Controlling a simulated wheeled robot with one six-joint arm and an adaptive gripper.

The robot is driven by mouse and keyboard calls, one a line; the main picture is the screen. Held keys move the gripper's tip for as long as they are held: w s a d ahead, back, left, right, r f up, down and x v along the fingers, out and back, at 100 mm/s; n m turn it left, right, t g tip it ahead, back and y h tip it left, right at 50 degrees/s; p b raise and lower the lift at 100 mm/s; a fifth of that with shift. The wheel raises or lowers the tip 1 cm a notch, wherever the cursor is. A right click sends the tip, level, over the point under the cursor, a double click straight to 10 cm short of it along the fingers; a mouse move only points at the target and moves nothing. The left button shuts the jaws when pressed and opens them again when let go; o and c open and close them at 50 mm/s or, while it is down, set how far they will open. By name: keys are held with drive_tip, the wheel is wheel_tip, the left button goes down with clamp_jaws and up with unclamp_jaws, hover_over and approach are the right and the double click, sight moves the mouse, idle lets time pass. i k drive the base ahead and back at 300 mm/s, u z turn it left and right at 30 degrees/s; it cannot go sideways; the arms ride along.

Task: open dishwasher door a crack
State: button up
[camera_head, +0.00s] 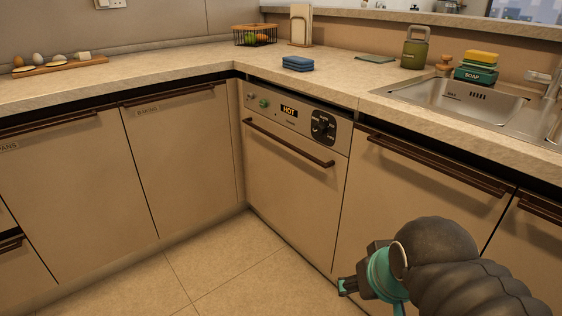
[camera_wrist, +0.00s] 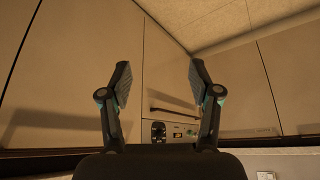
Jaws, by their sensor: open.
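The dishwasher (camera_head: 290,185) is the beige-fronted unit right of the inner corner, under the counter. Its door looks shut. A dark bar handle (camera_head: 288,143) runs across the top of the door, below a panel with a HOT display, a green button and a dark knob. My gripper (camera_head: 343,287) is low at the right in the head view, in front of the cabinets and apart from the handle. In the wrist view, which looks upside down, my gripper (camera_wrist: 158,82) has its two fingers spread and empty. The handle (camera_wrist: 172,110) shows between them, farther off.
The sink cabinet handle (camera_head: 435,165) sticks out to the right of the dishwasher. The baking cabinet (camera_head: 180,150) stands on the left side of the corner. Blue sponges (camera_head: 298,63) lie on the counter above. The tiled floor (camera_head: 240,265) before the dishwasher is clear.

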sight(297, 176)
drive_tip(key=z, duration=0.1)
drive_tip(key=k, duration=0.45)
drive_tip(key=u, duration=0.8)
drive_tip(key=i, duration=1)
drive_tip(key=z, duration=0.7)
